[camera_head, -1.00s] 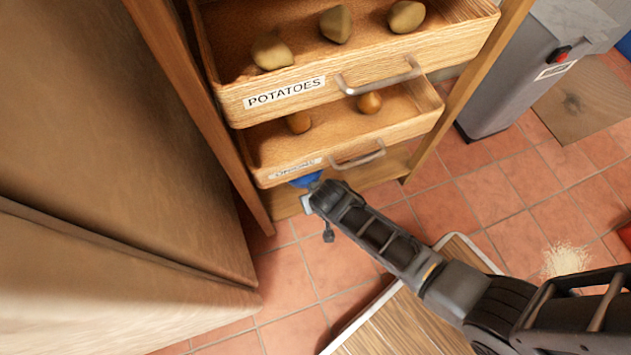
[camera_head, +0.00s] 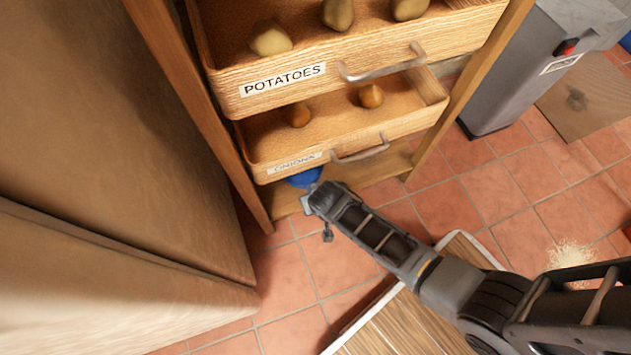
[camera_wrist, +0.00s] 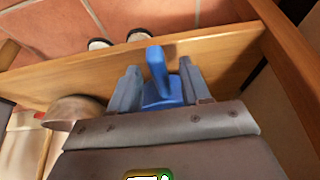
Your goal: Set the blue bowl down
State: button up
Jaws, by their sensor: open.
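The blue bowl (camera_head: 304,178) shows only in part, low in the wooden shelf unit, just under the onions drawer front. That drawer and my gripper (camera_head: 312,192) hide the rest of it. In the wrist view, the blue piece (camera_wrist: 163,92) is between the two grey fingers of my gripper (camera_wrist: 160,76). The fingers stand apart, with gaps beside the blue piece. The bottom shelf board (camera_wrist: 225,45) is close by the fingers. I cannot tell whether the bowl rests fully on the board.
The potatoes drawer (camera_head: 283,83) and the onions drawer (camera_head: 297,163) are pulled out above my gripper. A tall brown cabinet (camera_head: 110,150) stands close at the left. A grey bin (camera_head: 510,75) is at the right. Tiled floor (camera_head: 300,280) lies open in front.

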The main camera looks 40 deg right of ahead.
jog(key=p+v, duration=0.5)
jog(key=v, duration=0.7)
jog(key=shift+p, duration=0.35)
jog(key=shift+w+r, duration=0.1)
jog(key=s+r+n+t+y, duration=0.15)
jog(key=s+r+t, duration=0.25)
jog(key=s+r, duration=0.75)
jog(key=s+r+n+t, duration=0.1)
jog(key=s+r+t, duration=0.2)
jog(key=r, duration=1)
jog(key=s+d+r+n+t, duration=0.1)
jog(key=s+r+t, duration=0.2)
jog(key=s+r, duration=0.4)
notch_tip(320, 180, up, 6)
jog(key=shift+s+d+f+t, duration=0.1)
jog(key=shift+s+d+t, duration=0.1)
jog(key=shift+t, duration=0.1)
